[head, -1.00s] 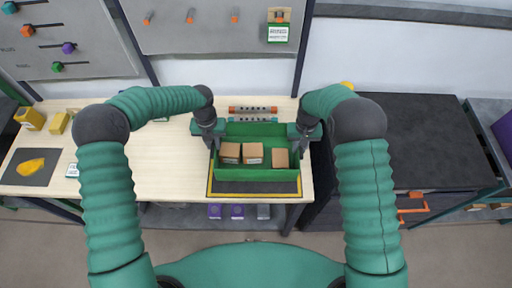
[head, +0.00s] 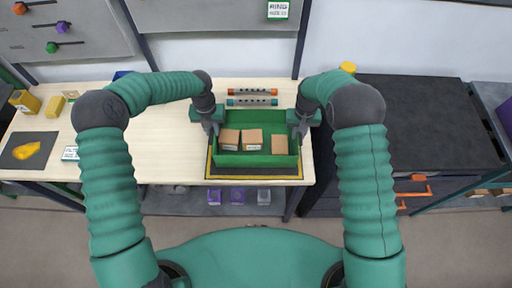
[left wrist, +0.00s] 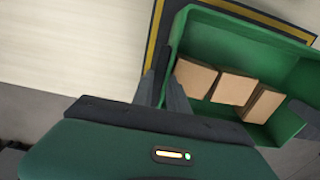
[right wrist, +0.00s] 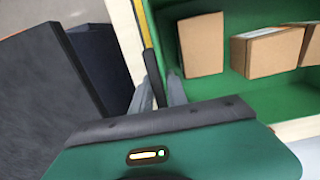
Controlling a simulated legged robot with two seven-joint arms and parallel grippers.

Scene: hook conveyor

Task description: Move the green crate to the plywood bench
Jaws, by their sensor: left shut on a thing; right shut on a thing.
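The green crate (head: 230,159) is over a dark, yellow-bordered mat (head: 280,172) on the pale wood-topped bench (head: 165,150); I cannot tell whether it touches the mat. Several brown cardboard boxes (head: 252,138) lie in it. My left gripper (head: 212,128) is shut on the crate's left wall, and my right gripper (head: 299,130) is shut on its right wall. The left wrist view shows the crate (left wrist: 200,35) beside the left fingers (left wrist: 165,88). The right wrist view shows the crate's green floor (right wrist: 270,98) beside the right fingers (right wrist: 161,88).
A bench with a black top (head: 425,125) stands at the right, past a gap. Orange and teal strips (head: 252,92) lie behind the crate. Yellow blocks (head: 25,102) and a dark pad (head: 28,150) are at the far left. The wood between is mostly clear.

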